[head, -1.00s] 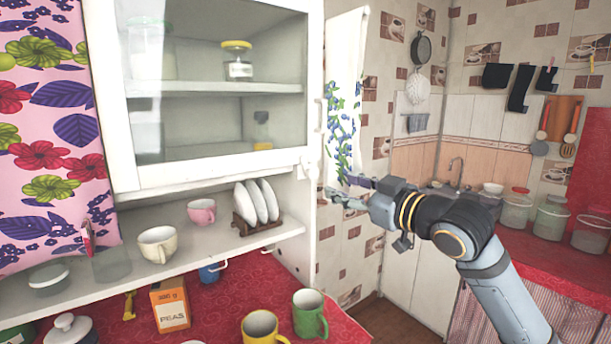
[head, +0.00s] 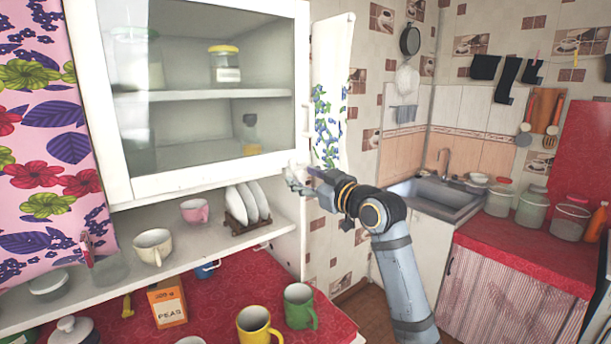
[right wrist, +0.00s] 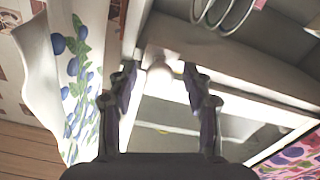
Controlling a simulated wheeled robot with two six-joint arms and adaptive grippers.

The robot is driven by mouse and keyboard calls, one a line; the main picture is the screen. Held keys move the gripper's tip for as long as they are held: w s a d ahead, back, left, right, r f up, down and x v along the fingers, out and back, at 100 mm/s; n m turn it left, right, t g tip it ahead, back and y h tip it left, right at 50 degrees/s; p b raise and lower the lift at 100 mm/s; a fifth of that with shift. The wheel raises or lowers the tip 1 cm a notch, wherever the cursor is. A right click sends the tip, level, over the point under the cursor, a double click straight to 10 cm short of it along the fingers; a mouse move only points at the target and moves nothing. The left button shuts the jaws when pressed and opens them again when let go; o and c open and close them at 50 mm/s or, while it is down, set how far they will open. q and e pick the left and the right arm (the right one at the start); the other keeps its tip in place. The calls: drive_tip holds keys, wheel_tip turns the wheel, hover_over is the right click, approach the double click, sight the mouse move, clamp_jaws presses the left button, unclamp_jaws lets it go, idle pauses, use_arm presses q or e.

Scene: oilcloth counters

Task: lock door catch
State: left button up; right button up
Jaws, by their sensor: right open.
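The cabinet's glass door (head: 208,165), white-framed, appears shut in the head view. At its lower right corner is a small pale catch (head: 293,168), mostly hidden by my gripper. In the right wrist view a rounded white knob (right wrist: 160,75), apparently part of the catch, shows between the fingertips. My right gripper (head: 303,179) is at that corner, open, with one finger on each side of the knob; I cannot tell whether either touches it. The catch's exact turn is unclear. My left gripper is in neither view.
A blue-flowered white towel (head: 328,125) hangs right of the cabinet, close to my right gripper. Plates in a wooden rack (head: 246,205) and cups stand on the open shelf below. Mugs and a peas box (head: 168,303) stand on the red counter. A sink (head: 437,198) is farther right.

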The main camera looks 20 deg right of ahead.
drive_tip(key=shift+s, duration=0.1)
clamp_jaws()
drive_tip(key=shift+r+m+p, duration=0.25)
drive_tip(key=shift+m+p, duration=0.35)
drive_tip(key=shift+p, duration=0.15)
drive_tip(key=shift+m+p, duration=0.35)
drive_tip(key=shift+m, duration=0.25)
drive_tip(key=shift+f+m, duration=0.2)
drive_tip(key=shift+m, duration=0.3)
unclamp_jaws()
